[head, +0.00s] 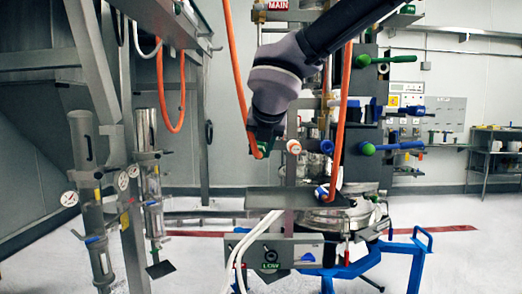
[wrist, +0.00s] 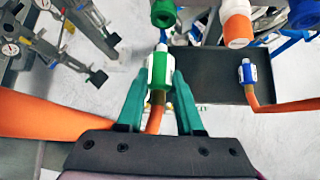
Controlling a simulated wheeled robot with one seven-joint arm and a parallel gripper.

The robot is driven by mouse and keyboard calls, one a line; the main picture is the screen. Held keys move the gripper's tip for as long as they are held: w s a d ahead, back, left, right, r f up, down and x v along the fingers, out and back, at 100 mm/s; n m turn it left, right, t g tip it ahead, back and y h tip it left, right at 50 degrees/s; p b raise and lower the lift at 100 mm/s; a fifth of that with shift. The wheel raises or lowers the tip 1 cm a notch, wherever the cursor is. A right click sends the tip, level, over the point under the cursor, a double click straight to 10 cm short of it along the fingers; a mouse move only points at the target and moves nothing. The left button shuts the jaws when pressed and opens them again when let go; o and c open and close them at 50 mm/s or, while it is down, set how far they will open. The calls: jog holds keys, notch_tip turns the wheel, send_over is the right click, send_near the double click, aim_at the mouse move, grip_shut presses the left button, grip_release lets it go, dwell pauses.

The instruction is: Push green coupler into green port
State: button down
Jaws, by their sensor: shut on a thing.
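My gripper (wrist: 159,88) is shut on the green coupler (wrist: 158,70), a green and white fitting with a pale tip and an orange hose behind it. In the wrist view the tip points up the picture at the green port (wrist: 163,13), nearly in line with it. A small gap shows between tip and port. In the head view my gripper (head: 264,143) is beside the row of ports, left of the orange and white port (head: 293,146). The coupler is mostly hidden there, and I cannot make out the green port clearly.
The orange and white port (wrist: 237,25) and a blue port (wrist: 304,12) are right of the green one. A blue coupler (wrist: 246,73) with an orange hose is over the dark shelf (wrist: 207,88). Hanging orange hoses (head: 342,120) and a metal frame (head: 95,60) stand near my arm.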

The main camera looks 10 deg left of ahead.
jog(key=shift+w+a, duration=0.2)
jog(key=shift+w, duration=0.55)
jog(key=shift+w+a, duration=0.2)
jog(key=shift+w, duration=0.55)
jog(key=shift+w+a, duration=0.2)
jog(key=shift+w, duration=0.55)
jog(key=shift+w, duration=0.25)
jog(key=shift+c, duration=2.4)
grip_release()
